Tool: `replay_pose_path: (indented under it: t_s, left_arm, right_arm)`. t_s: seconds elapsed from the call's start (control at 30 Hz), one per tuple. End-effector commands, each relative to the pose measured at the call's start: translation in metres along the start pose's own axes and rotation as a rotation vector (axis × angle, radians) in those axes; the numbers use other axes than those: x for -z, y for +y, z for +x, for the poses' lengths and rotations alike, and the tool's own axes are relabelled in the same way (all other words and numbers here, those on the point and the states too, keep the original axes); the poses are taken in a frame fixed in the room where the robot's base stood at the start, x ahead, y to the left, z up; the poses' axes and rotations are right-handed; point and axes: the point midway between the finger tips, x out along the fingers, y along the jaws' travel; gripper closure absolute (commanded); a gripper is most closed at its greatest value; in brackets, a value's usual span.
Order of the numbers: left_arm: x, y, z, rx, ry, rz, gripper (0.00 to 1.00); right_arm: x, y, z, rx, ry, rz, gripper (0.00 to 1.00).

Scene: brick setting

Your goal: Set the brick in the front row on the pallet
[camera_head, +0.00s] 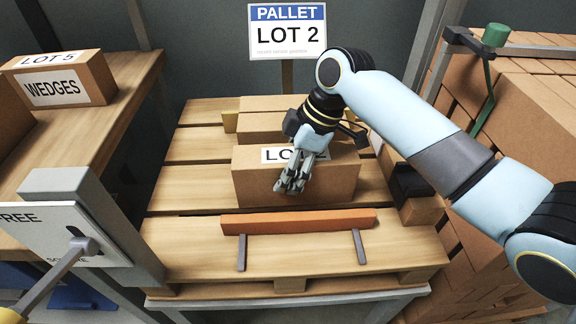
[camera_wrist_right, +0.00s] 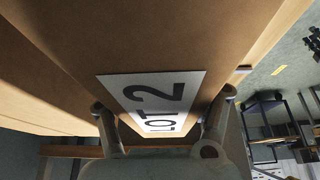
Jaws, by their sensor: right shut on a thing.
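The brown brick (camera_head: 335,183) with a white LOT label stands at the middle of the wooden pallet (camera_head: 185,235). My right gripper (camera_head: 292,180) is shut on this brick, its fingers overlapping the front face and part of the label. In the right wrist view the brick (camera_wrist_right: 150,40) fills the upper part, and its LOT 2 label shows between the two fingers (camera_wrist_right: 165,120). The brick's underside is hidden, so I cannot tell whether it touches the pallet. My left gripper is not in view.
An orange bar (camera_head: 298,221) with two grey strips lies before the brick. More brown bricks (camera_head: 260,126) stand behind it. A PALLET LOT 2 sign (camera_head: 287,32) is at the back. A lever panel (camera_head: 85,240) stands front left, a brick stack (camera_head: 530,110) right.

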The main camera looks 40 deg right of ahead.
Motion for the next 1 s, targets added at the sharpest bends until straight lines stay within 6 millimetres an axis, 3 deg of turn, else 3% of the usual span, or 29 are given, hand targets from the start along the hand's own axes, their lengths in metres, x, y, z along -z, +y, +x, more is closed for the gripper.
replay_pose_path:
  t_s: [0.07,0.1,0.3,0.67,0.77,1.0]
  left_arm:
    - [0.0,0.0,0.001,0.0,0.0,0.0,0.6]
    - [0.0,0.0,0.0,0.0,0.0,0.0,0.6]
    - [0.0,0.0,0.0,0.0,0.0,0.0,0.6]
    - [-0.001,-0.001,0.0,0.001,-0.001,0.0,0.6]
    - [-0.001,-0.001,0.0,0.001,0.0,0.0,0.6]
    - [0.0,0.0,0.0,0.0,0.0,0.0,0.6]
  right_arm:
    - [0.001,0.001,0.0,-0.003,0.003,-0.002,0.94]
    - [0.001,0.001,0.0,-0.003,0.003,-0.002,0.31]
    - [0.001,0.001,0.0,-0.002,0.002,-0.001,0.06]
    - [-0.001,0.0,-0.004,-0.001,-0.002,0.0,0.06]
    - [-0.001,0.001,-0.019,-0.003,-0.002,-0.002,0.06]
    - [-0.002,0.001,-0.073,-0.005,-0.003,-0.004,0.06]
